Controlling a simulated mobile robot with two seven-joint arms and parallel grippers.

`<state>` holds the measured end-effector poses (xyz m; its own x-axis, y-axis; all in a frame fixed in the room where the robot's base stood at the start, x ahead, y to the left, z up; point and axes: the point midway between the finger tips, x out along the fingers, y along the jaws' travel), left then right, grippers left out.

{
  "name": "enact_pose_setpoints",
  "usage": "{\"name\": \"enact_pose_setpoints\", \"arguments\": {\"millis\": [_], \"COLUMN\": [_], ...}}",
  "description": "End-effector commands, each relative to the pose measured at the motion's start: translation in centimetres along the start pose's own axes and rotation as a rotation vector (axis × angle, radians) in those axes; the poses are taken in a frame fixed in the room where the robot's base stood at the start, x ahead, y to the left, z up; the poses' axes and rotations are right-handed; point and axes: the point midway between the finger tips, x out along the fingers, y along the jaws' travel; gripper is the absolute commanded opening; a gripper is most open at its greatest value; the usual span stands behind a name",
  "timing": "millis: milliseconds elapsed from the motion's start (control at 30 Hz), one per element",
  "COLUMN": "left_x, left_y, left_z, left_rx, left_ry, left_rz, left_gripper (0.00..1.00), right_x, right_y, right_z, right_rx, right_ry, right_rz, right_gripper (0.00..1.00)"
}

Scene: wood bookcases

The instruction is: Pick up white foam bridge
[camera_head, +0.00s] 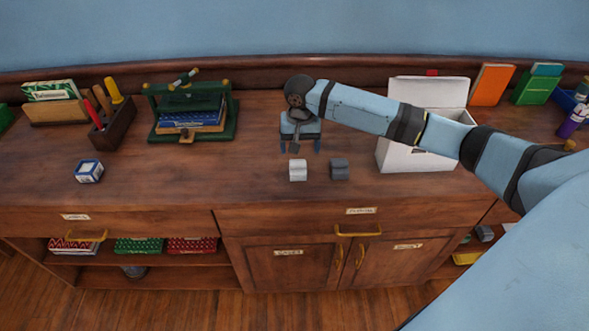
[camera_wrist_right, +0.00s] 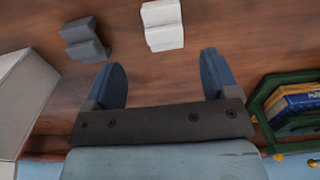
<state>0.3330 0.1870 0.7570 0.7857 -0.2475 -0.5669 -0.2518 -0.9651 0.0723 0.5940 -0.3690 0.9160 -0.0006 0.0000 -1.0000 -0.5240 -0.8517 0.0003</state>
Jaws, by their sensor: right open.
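The white foam bridge (camera_head: 298,170) stands on the wooden counter, near its front middle. It also shows in the right wrist view (camera_wrist_right: 163,25), at the top, just beyond the fingertips and slightly right of centre between them. A similar grey bridge-shaped block (camera_head: 339,169) stands to its right in the head view, and at upper left in the right wrist view (camera_wrist_right: 84,40). My right gripper (camera_head: 300,149) is open and empty, with its fingers apart behind the white bridge, not touching it. My left gripper is not in view.
A white box with an open lid (camera_head: 418,160) stands right of the blocks, under my right forearm. A green press holding books (camera_head: 193,112) stands to the left. A blue and white cube (camera_head: 89,171) sits farther left. The counter between cube and bridge is clear.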

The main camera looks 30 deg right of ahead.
Motion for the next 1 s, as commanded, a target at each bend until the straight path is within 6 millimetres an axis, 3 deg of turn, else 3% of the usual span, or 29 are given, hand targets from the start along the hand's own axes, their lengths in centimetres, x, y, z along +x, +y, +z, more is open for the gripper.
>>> {"name": "enact_pose_setpoints", "arguments": {"millis": [100,433,700,933,967,1000], "left_x": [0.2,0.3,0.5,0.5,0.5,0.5], "left_y": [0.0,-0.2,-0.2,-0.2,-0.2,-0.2], "left_z": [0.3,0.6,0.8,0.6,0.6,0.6], "left_rx": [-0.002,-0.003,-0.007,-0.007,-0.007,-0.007], "left_ry": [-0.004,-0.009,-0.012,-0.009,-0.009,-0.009], "left_rz": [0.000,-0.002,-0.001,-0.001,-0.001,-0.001], "left_gripper": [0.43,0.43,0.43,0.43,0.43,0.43], "right_x": [2.1,4.3,8.1,8.4,8.4,8.4], "right_y": [0.0,-0.1,-0.3,-0.4,-0.3,-0.3], "right_z": [0.0,-0.1,-0.2,-0.2,-0.2,-0.2], "right_rx": [0.000,-0.001,-0.002,-0.002,-0.002,-0.002], "right_ry": [-0.001,0.000,0.001,0.002,0.002,0.002], "right_rz": [0.001,0.000,0.000,-0.001,-0.001,-0.001], "right_gripper": [0.81,0.81,0.81,0.81,0.79,0.69]}}
